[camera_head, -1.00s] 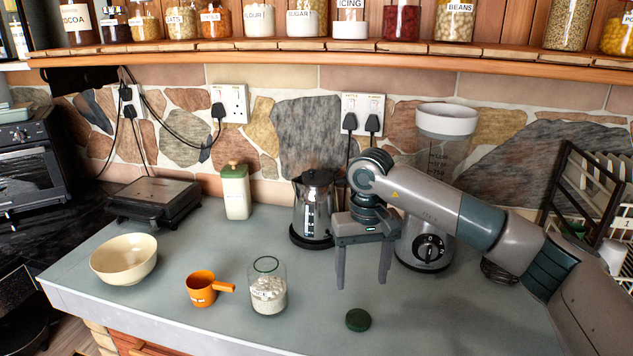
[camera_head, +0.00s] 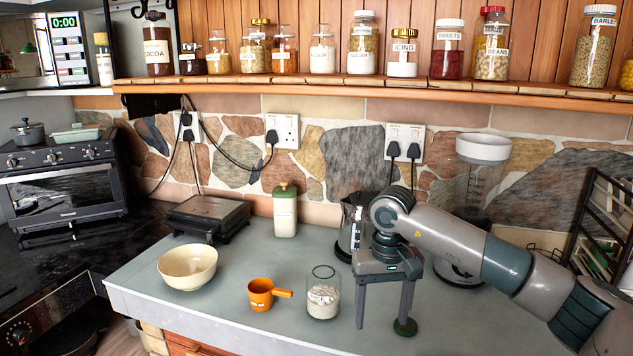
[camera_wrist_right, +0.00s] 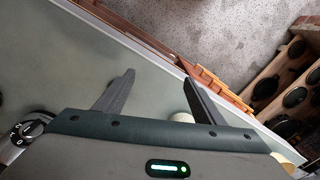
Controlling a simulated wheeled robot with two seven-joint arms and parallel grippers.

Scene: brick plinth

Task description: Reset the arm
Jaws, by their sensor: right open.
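My right gripper (camera_head: 382,318) is open and empty, fingers pointing down over the grey counter. Its right fingertip overlaps the small dark green lid (camera_head: 408,328) in the head view; I cannot tell whether they touch. The right arm (camera_head: 450,238) reaches in from the right and hides part of the kettle (camera_head: 351,220) and the blender (camera_head: 477,185). My left gripper is not in view.
Left of the gripper stand a glass jar of white powder (camera_head: 323,298), an orange measuring cup (camera_head: 262,294) and a cream bowl (camera_head: 188,267). A green-lidded canister (camera_head: 285,213) and a black grill (camera_head: 208,214) stand behind. A dish rack (camera_head: 600,225) is at right.

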